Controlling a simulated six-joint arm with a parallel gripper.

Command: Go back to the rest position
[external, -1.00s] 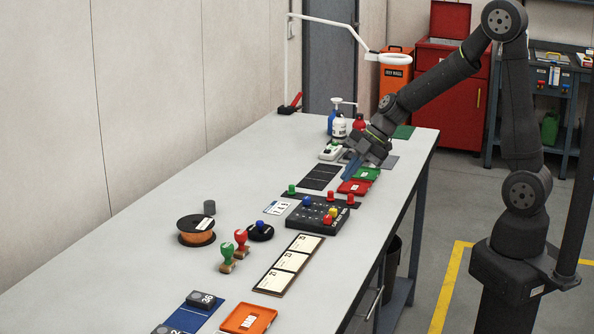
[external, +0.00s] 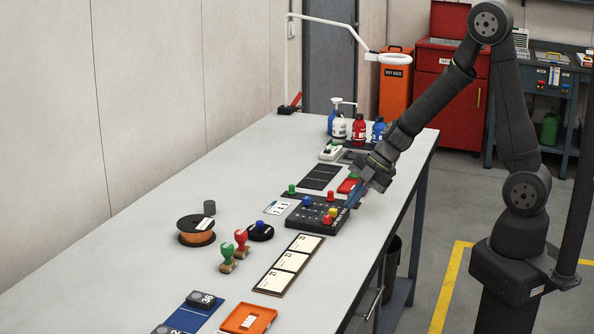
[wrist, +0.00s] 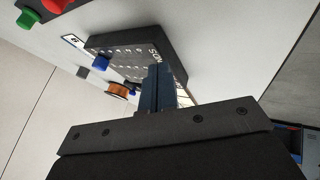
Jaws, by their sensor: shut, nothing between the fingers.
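My gripper (external: 355,197) is shut and empty. In the external view its blue fingers point down beside the right end of the black peg board (external: 318,214), near the table's front edge. Whether the fingers touch the board cannot be told. In the wrist view the shut fingers (wrist: 158,88) stand in front of the black board (wrist: 110,42), which carries white lettering and a blue knob (wrist: 101,62).
Bottles (external: 359,130) stand at the back. The left of the table is clear.

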